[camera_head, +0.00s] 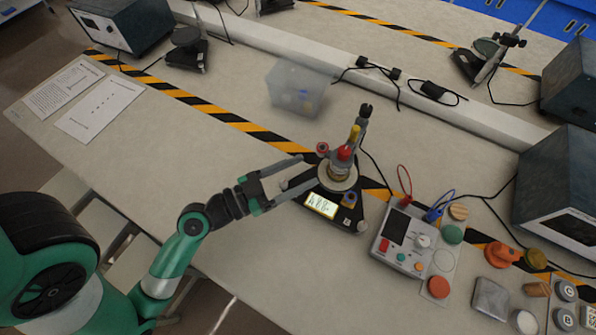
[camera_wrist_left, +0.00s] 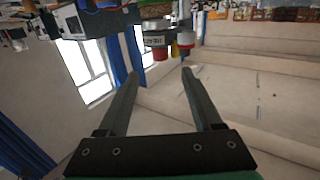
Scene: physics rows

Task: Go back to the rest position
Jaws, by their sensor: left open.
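My left gripper (camera_head: 308,170) is open, its two fingers pointing right toward a black instrument (camera_head: 337,212) with a lit display and a round plate. The fingers hold nothing that I can see. A red-topped part (camera_head: 344,153) and a yellow part stand above the plate, near the fingertips; whether the fingers touch the instrument I cannot tell. In the left wrist view the open fingers (camera_wrist_left: 159,75) have an empty gap, with a red-ended part (camera_wrist_left: 160,53) beyond them. My right gripper is not in view.
A grey meter box (camera_head: 402,238) with cables stands right of the instrument. A clear bin (camera_head: 297,87) sits behind it. Several weights and small pieces lie at the lower right, below a dark box (camera_head: 563,190). Papers (camera_head: 99,108) lie at the left; the table between is clear.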

